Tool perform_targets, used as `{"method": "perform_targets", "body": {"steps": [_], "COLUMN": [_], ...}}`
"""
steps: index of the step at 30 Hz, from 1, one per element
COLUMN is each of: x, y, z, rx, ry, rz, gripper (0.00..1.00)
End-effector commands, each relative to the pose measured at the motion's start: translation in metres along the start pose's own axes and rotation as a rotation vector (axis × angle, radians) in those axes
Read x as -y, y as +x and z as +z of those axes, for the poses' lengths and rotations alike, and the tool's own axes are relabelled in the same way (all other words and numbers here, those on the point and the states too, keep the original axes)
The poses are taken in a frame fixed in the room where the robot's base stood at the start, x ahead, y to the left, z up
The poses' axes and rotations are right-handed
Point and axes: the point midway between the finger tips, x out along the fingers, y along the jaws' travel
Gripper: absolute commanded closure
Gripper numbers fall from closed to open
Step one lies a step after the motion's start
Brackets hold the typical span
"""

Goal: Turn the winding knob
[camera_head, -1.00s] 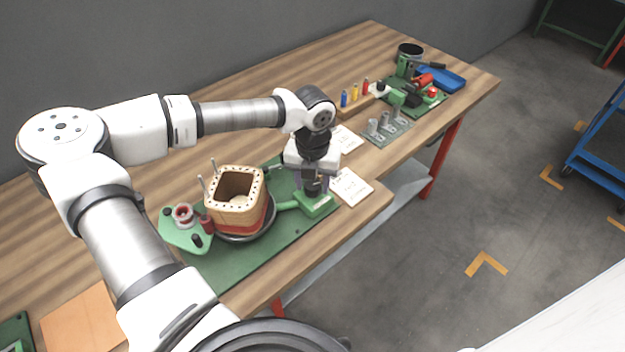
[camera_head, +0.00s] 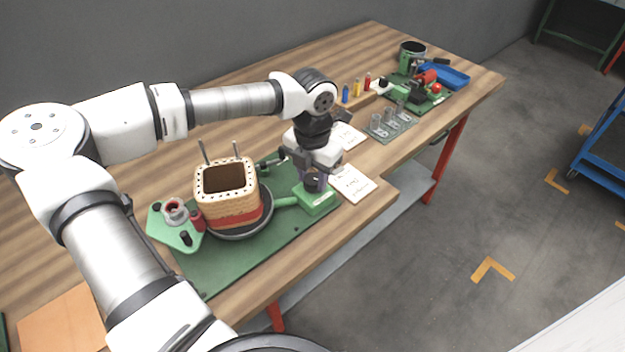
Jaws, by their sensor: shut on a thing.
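The winding knob (camera_head: 312,186) is a small dark cylinder on top of a green box (camera_head: 320,202) at the front edge of a green mat. My gripper (camera_head: 313,178) points down over the box and is shut on the knob, its hand and fingers hiding part of it. A green arm runs left from the box to a round dark turntable (camera_head: 238,235). The coil (camera_head: 228,205) stands upright on the turntable, a square hollow tan winding with a red band low on its side.
A green bracket (camera_head: 175,229) with a reel stands left of the coil. White cards (camera_head: 352,184) lie right of the gripper. Glass cups (camera_head: 388,122), colored small bottles, a green fixture and a blue tray (camera_head: 446,77) stand farther back. Bare wood lies behind the coil.

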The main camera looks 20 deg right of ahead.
Motion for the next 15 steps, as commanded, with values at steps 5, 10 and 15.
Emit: {"method": "perform_targets", "body": {"steps": [5, 10, 15], "x": [0.0001, 0.0001, 0.0001], "y": [-0.0009, -0.0008, -0.0005], "z": [0.0001, 0.0001, 0.0], "rx": [0.0, 0.0, 0.0], "ry": [-0.001, -0.002, -0.003], "rz": [-0.001, -0.001, -0.001], "gripper": [0.87, 0.51, 0.42]}}
